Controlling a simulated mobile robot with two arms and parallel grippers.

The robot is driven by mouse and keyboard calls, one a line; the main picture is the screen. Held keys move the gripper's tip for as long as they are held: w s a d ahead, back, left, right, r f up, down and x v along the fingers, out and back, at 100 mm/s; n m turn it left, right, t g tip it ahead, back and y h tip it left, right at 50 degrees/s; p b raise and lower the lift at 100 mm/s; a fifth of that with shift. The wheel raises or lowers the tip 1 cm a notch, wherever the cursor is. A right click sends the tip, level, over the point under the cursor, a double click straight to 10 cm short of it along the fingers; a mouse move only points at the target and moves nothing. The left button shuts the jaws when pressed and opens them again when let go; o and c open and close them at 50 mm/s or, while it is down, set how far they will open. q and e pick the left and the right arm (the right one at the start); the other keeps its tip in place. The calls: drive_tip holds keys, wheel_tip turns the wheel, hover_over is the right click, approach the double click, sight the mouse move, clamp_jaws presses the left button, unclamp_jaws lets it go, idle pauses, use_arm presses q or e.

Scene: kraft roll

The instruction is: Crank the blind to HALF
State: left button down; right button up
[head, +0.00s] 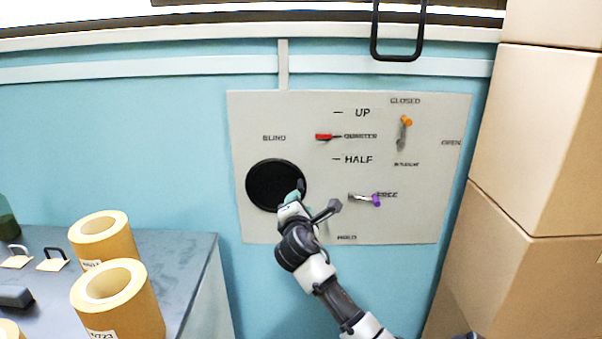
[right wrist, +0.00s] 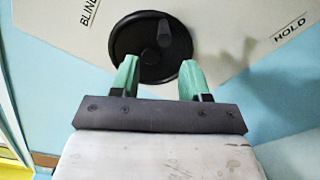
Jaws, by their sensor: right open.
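The black round blind crank (head: 265,184) is on the grey panel (head: 255,113) under the BLIND label. Its knob (right wrist: 165,33) stands near the upper edge of the wheel in the right wrist view. The red pointer (head: 323,137) is at the QUARTER mark, between UP and HALF. My right gripper (head: 296,192) is in front of the crank's lower right side. In the right wrist view my right gripper (right wrist: 158,70) is open, its green fingers apart over the near edge of the wheel, with the knob beyond their tips. My left gripper is not in view.
A lever with an orange knob (head: 406,122) is by CLOSED, and one with a purple knob (head: 376,200) by FREE. Stacked cardboard boxes (head: 540,140) stand at right. Kraft rolls (head: 120,300) stand on a grey counter (head: 185,260) at lower left. A black handle (head: 397,57) hangs above the panel.

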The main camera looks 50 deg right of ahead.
sight(300, 184)
use_arm(q)
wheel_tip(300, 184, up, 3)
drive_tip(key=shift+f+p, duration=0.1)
drive_tip(key=shift+p, duration=0.85)
use_arm(e)
drive_tip(key=w+d+n, duration=0.1)
drive_tip(key=w+d, duration=0.1)
drive_tip(key=w+d+n, duration=0.1)
drive_tip(key=w+d, duration=0.1)
drive_tip(key=d, duration=0.1)
drive_tip(key=w+d+n, duration=0.2)
drive_tip(key=d, duration=0.1)
drive_tip(key=shift+w+d+f, duration=0.1)
drive_tip(key=shift+w+f, duration=0.3)
clamp_jaws()
